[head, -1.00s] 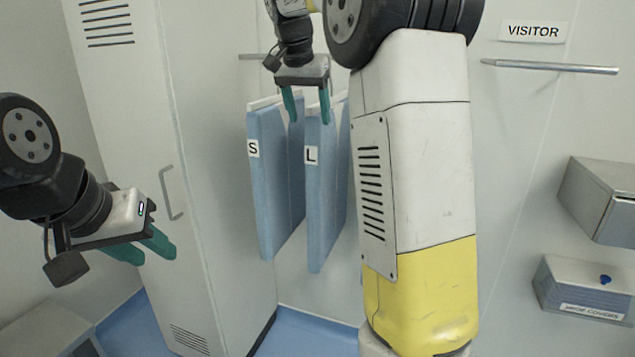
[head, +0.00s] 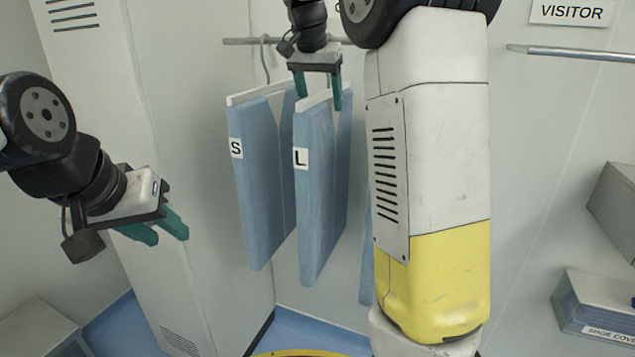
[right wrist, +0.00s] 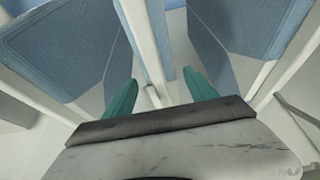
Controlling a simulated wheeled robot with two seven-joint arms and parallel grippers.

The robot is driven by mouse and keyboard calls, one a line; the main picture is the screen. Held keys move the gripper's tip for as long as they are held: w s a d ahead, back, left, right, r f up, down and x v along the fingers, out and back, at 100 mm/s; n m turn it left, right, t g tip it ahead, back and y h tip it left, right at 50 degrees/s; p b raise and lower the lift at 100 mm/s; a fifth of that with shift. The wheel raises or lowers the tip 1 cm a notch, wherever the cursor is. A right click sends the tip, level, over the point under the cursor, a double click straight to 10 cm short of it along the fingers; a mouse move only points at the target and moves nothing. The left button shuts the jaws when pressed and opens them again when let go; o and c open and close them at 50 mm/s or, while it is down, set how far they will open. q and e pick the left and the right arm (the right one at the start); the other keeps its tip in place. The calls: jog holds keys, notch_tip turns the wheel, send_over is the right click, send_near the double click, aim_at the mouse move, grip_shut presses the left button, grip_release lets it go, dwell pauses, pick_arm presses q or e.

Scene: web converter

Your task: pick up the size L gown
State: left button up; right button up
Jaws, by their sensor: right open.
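The size L gown (head: 318,200) is a flat blue garment with a white L tag, hanging from the wall rail. In the head view my right gripper (head: 320,92) is at its top edge, with one green finger on either side of the white hanger bar. In the right wrist view the fingers (right wrist: 160,98) are apart, with a white hanger bar (right wrist: 146,45) running between them. Whether they touch it cannot be told. My left gripper (head: 160,228) is at the far left, empty, its fingers apart.
The size S gown (head: 262,180) hangs close to the left of the L gown. Another blue gown (head: 366,260) is mostly hidden behind my right arm. A tall white locker (head: 150,150) stands left, and a shoe cover box (head: 598,305) is at the lower right.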

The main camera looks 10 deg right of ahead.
jog(key=x, duration=0.7)
jog(key=shift+w, duration=0.2)
jog(key=shift+d+f, duration=0.1)
jog(key=shift+f, duration=0.15)
dwell(0.4)
grip_shut()
